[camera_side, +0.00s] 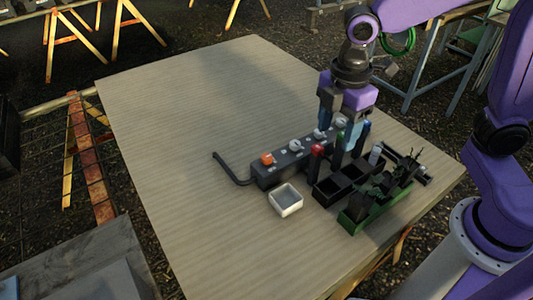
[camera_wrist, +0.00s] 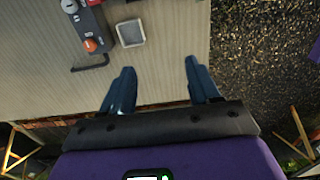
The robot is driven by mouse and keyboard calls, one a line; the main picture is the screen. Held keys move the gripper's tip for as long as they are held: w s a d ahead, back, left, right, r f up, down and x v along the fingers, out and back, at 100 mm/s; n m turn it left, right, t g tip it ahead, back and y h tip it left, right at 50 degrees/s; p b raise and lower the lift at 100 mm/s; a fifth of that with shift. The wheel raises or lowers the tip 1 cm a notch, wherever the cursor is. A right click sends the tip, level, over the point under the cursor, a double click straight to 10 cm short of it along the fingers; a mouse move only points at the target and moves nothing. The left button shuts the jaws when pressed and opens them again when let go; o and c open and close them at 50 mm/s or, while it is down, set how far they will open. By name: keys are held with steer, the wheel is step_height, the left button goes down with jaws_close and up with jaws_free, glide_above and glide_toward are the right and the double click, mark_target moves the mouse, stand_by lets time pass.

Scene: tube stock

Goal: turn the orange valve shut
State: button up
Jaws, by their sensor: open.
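The orange valve (camera_side: 267,159) sits at the left end of a grey valve block (camera_side: 262,178) on the table. In the wrist view the orange valve (camera_wrist: 90,45) is near the upper left, ahead of my fingers and apart from them. Which way its handle points is too small to tell. My gripper (camera_side: 338,133) is open, with its blue fingers pointing down near the far right end of the block in the side view. In the wrist view my gripper (camera_wrist: 160,80) shows nothing between its fingers. Its fingers partly hide the block's far end in the side view.
White knobs (camera_side: 295,146) line the block, and a dark bent pipe (camera_side: 232,171) leaves its left end. A white tray (camera_side: 286,212) stands in front. A black rack (camera_side: 327,193), a red-capped tube (camera_side: 316,151) and a green holder (camera_side: 361,221) stand right. The table's left is clear.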

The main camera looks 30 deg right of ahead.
steer(key=w+a+f+n, duration=0.2)
steer(key=w+a+n, duration=0.15)
steer(key=w, duration=0.85)
steer(key=n, duration=0.3)
glide_toward(266, 157)
step_height(266, 157, down, 9)
steer(key=shift+a+r, duration=0.1)
steer(key=shift+r, duration=0.1)
steer(key=c, duration=1)
